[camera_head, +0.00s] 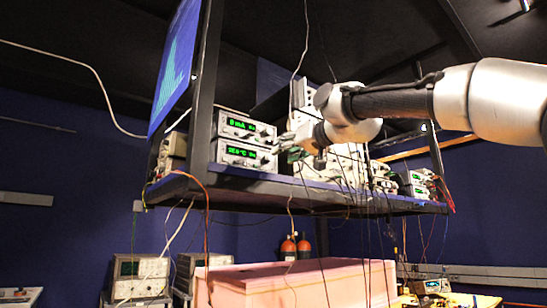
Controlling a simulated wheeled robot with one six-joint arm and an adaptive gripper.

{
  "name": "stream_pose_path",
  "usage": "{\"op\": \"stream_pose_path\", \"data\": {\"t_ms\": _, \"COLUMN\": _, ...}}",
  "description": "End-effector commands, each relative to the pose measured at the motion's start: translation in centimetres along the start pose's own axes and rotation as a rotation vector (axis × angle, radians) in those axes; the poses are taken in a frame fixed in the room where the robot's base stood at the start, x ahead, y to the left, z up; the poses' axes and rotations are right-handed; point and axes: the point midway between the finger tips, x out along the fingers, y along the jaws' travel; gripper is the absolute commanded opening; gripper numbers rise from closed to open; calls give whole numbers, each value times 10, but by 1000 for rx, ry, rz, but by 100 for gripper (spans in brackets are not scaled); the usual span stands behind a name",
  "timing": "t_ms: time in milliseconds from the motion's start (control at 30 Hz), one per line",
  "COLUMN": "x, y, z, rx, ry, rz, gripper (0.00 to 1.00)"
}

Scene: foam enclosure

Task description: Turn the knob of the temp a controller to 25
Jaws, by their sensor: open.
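Two stacked instrument boxes with green displays stand at the left end of the hanging shelf. The lower box (246,156) shows a reading that seems to end in °C and may be the temp a controller; its digits are too small to read surely. The upper box (246,128) seems to read in mA. My gripper (286,141) is open at the right ends of these boxes, near their front faces. I cannot tell whether it touches either one. The small knobs at that end are too small or partly hidden to make out their positions.
The shelf (300,191) has a dark frame, with a screen (174,65) at its left. More instruments (416,183) stand at its right end. Loose cables hang in front of the shelf and near my arm. A pink foam box (300,284) is below.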

Motion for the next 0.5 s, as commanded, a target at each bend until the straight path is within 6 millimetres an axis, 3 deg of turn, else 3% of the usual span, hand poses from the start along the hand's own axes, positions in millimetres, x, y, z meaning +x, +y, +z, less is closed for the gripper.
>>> {"op": "stream_pose_path", "data": {"t_ms": 300, "x": 52, "y": 0, "z": 1, "rx": 0, "ry": -2, "rz": 1, "gripper": 44}}
{"op": "stream_pose_path", "data": {"t_ms": 500, "x": 70, "y": 1, "z": 1, "rx": -1, "ry": -2, "rz": 2, "gripper": 44}}
